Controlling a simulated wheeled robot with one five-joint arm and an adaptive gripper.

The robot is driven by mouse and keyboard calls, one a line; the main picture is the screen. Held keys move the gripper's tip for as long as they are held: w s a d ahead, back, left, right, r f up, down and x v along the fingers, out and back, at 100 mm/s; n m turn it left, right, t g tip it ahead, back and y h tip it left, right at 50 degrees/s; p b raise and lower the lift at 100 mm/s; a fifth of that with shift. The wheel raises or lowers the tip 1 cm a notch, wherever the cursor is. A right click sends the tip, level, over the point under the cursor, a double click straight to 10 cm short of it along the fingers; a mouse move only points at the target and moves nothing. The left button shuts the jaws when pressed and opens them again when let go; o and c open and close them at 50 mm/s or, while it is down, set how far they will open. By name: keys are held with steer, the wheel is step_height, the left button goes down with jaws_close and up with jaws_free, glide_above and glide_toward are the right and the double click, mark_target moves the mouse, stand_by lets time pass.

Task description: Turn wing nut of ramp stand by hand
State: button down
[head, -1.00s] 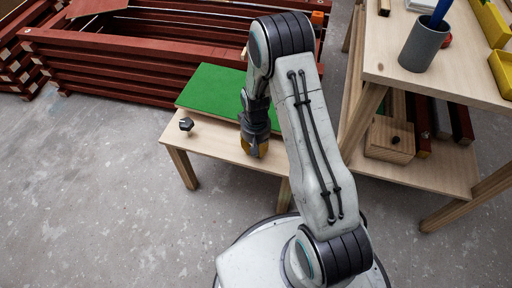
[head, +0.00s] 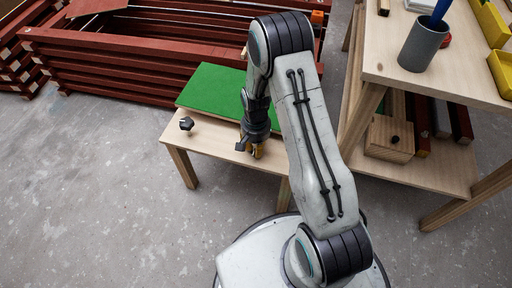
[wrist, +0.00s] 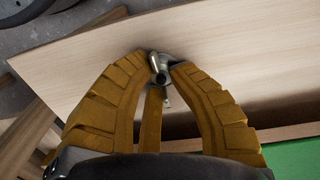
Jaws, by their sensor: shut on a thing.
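The ramp stand is a low pale wooden bench (head: 207,138) with a green panel (head: 213,88) along its far side. Its wing nut (wrist: 159,68) is grey metal and sits on the bench top in the wrist view. My gripper (wrist: 160,70) points down over the near part of the bench, its yellow-brown fingers shut on the wing nut. In the head view my gripper (head: 249,150) hides the wing nut. A dark knob (head: 186,124) stands at the left end of the bench top, apart from my gripper.
Red painted battens (head: 120,62) are stacked behind the bench. A wooden workbench (head: 440,83) stands to the right, with a grey cup (head: 423,45) on top and a wooden box (head: 390,140) on its lower shelf. Grey floor (head: 90,200) is clear at the left.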

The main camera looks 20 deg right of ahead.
steer(key=shift+s+a+f, duration=0.1)
steer(key=shift+a, duration=0.05)
steer(key=c, duration=1.1)
jaws_free()
steer(key=shift+c, duration=0.2)
step_height(320, 180, up, 12)
